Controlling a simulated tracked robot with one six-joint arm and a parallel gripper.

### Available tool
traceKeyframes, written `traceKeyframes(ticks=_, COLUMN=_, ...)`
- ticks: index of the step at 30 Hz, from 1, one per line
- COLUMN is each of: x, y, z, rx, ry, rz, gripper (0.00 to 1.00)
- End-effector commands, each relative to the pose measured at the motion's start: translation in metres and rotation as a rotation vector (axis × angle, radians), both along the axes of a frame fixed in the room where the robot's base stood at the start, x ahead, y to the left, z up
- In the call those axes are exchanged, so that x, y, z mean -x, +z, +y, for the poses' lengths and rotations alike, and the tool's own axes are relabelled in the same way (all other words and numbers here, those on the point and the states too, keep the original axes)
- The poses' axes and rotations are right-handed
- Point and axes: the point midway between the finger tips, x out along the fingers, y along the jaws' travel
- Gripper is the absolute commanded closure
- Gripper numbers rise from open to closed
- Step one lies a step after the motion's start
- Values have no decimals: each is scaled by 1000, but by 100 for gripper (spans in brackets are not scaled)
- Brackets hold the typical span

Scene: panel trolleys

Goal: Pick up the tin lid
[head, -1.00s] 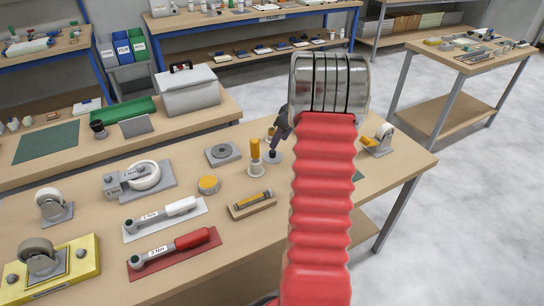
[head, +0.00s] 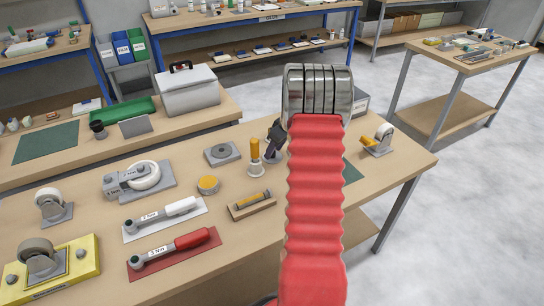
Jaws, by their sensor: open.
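A low round tin with a yellow top (head: 208,184) sits on the near bench (head: 85,215), left of the middle; I take its top as the tin lid, though it is small in view. My gripper (head: 273,145) is dark and shows only in part at the left edge of my red-sleeved arm. It is open, over the bench to the right of the tin and farther back, apart from it. A small grey round piece (head: 272,157) is just below my gripper. My arm hides the bench behind it.
A yellow-handled tool (head: 255,158) stands upright between the tin and my gripper. A caster (head: 380,140) stands at right.

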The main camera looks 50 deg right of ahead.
Motion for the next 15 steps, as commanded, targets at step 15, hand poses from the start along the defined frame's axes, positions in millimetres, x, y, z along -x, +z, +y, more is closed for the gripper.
traceKeyframes(ticks=15, x=-4, y=-9, z=1, rx=0, ry=0, rz=0, gripper=57)
